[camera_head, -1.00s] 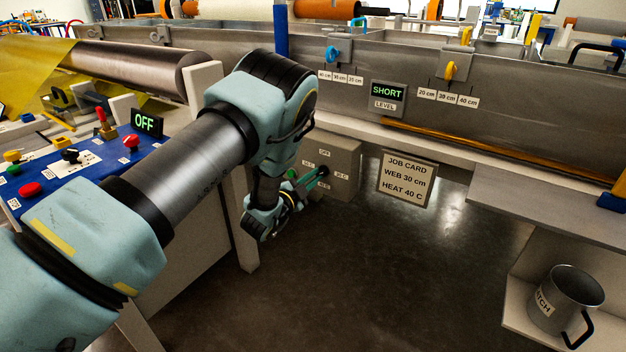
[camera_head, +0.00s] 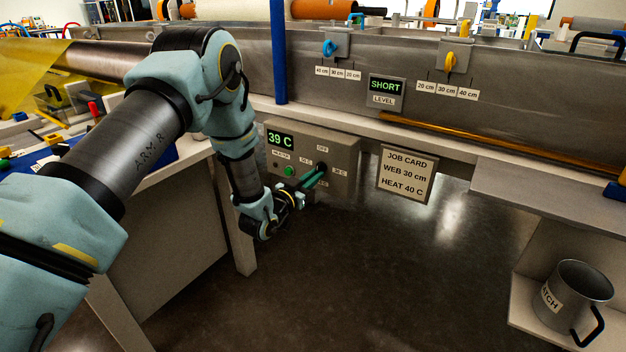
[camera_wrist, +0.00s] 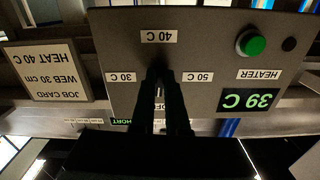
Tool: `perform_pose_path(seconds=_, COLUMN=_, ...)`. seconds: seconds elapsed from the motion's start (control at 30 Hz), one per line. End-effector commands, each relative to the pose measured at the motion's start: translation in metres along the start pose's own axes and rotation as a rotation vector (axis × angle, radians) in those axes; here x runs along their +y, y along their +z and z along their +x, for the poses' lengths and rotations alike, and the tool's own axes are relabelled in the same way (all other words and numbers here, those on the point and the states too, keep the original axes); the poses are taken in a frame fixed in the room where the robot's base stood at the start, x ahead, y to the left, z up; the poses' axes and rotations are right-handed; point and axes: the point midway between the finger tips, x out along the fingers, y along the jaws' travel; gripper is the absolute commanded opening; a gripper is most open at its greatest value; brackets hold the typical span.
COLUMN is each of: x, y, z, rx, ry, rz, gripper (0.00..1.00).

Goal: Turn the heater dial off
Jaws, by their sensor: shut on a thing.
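The heater box (camera_head: 348,158) is a grey panel under the bath's edge, with a green 39 C display (camera_head: 281,138) and a green button (camera_head: 289,171). Labels for OFF, 30 C, 40 C and 50 C surround its dial. My gripper (camera_head: 318,171) reaches the dial from the lower left and is shut on it. In the wrist view, the panel (camera_wrist: 210,55) appears upside down and the dark fingers (camera_wrist: 159,75) meet at the dial's place between the labels. The fingers hide the dial itself, so I cannot tell where it points. They also partly cover the OFF label there.
A job card (camera_head: 407,175) beside the box reads WEB 30 cm, HEAT 40 C. A level display (camera_head: 386,88) above reads SHORT. A metal mug (camera_head: 572,296) stands on a low shelf at right. The floor below the box is clear.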

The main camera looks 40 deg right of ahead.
Motion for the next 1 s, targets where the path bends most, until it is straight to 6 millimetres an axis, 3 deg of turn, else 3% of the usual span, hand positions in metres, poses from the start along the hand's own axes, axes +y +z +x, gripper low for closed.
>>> perform_pose_path(seconds=0.3, x=0.0021, y=0.0023, z=-0.0011, rx=-0.005, ry=0.001, rz=-0.1, gripper=0.0)
perform_pose_path(seconds=0.77, x=0.0022, y=0.0025, z=-0.0013, rx=-0.006, ry=0.001, rz=-0.113, gripper=0.0)
perform_pose_path(seconds=0.8, x=0.0022, y=0.0025, z=-0.0014, rx=-0.007, ry=0.001, rz=-0.113, gripper=0.13)
perform_pose_path(seconds=1.0, x=0.0018, y=0.0016, z=-0.0008, rx=-0.004, ry=0.0, rz=-0.112, gripper=0.36)
